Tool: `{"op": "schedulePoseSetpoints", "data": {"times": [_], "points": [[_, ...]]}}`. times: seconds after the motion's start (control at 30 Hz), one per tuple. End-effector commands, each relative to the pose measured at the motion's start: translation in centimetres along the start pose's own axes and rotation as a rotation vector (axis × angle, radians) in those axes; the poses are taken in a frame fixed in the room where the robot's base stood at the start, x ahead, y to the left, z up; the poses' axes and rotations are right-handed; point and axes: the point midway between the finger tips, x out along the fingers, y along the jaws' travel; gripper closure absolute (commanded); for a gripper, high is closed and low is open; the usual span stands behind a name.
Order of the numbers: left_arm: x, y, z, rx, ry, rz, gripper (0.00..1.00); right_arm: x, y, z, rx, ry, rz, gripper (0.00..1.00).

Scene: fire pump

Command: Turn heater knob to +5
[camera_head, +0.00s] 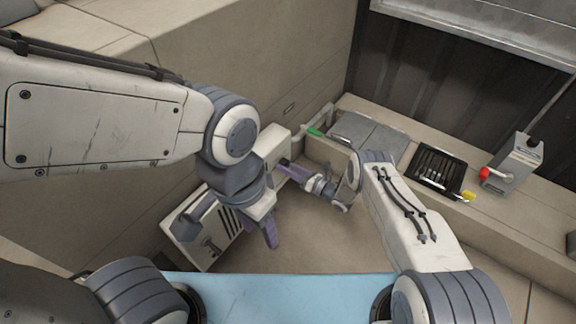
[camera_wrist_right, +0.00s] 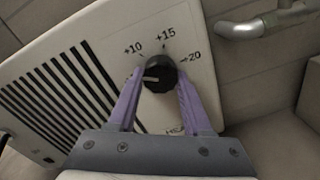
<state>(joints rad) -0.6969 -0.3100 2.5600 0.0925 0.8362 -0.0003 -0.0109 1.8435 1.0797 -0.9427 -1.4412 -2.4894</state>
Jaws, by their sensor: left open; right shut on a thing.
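The heater (camera_head: 227,240) is a white box with black vent slots, partly hidden behind my left arm in the head view. In the right wrist view its white panel (camera_wrist_right: 105,25) carries the black knob (camera_wrist_right: 158,74) and the printed marks +10, +15 and +20. The knob's white pointer line points left, below the +10 mark. No +5 mark is visible. My right gripper (camera_wrist_right: 157,78) is shut on the knob, one purple finger on each side; it also shows in the head view (camera_head: 288,170). My left gripper (camera_head: 268,236) hangs open and empty in front of the heater.
A counter on the right holds a black slotted tray (camera_head: 440,168) and a grey box with a red knob (camera_head: 511,163). A pale metal pipe (camera_wrist_right: 262,24) runs beside the heater. The floor between heater and counter looks clear.

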Motion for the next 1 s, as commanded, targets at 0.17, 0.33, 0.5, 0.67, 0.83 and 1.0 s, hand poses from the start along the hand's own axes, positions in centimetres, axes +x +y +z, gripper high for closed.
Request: {"op": "schedulePoseSetpoints", "data": {"times": [0.17, 0.33, 0.5, 0.67, 0.83, 1.0], "points": [[-0.9, 0.1, -0.1, 0.0, 0.0, 0.0, 0.5, -0.2, 0.1, -0.2, -0.155, 0.005, 0.002, 1.0], [-1.4, 0.1, -0.1, 0.0, 0.0, 0.0, 0.5, -0.2, 0.1, -0.2, -0.286, 0.004, 0.002, 1.0], [-1.8, 0.1, -0.1, 0.0, 0.0, 0.0, 0.5, -0.2, 0.0, -0.2, -0.384, 0.004, 0.003, 1.0], [-2.0, 0.1, -0.1, 0.0, 0.0, 0.0, 0.5, -0.2, 0.0, -0.2, -0.445, 0.003, 0.003, 1.0], [-2.1, 0.1, -0.1, 0.0, 0.0, 0.0, 0.5, -0.2, -0.1, -0.2, -0.479, 0.003, 0.003, 1.0], [-2.1, 0.1, -0.1, 0.0, 0.0, 0.0, 0.5, -0.2, -0.1, -0.3, -0.489, 0.003, 0.004, 1.0]]}}
